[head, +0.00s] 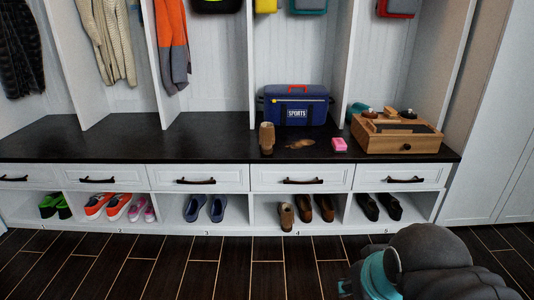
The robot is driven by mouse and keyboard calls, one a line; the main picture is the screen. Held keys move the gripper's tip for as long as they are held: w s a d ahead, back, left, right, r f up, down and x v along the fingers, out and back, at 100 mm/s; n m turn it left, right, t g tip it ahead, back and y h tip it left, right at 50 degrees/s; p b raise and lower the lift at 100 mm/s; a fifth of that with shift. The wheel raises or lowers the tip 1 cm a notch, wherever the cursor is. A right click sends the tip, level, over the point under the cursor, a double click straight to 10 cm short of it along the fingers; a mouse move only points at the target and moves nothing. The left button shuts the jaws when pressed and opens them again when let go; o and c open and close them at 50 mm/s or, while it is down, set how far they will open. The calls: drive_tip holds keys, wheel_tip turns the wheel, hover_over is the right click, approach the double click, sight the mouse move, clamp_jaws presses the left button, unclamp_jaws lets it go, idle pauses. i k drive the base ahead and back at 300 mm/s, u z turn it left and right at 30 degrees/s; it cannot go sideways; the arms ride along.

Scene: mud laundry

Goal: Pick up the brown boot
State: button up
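A similar tan-brown boot (286,217) stands in the open cubby below, beside a pair of brown shoes (314,208). Part of my arm, dark grey with a teal ring, shows at the lower right, well apart from the boots. My gripper's fingers are not in view.
The blue sports bag (296,106) is behind. White dividers rise from the bench (130,140). The floor in front is clear at left and middle.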

sight(267, 137)
drive_tip(key=z, duration=1.35)
drive_tip(key=k, duration=0.1)
drive_tip(key=u, duration=2.75)
drive_tip(key=i, duration=1.5)
drive_tip(key=z, duration=0.85)
drive_tip(key=i, duration=0.6)
drive_tip(key=z, duration=0.6)
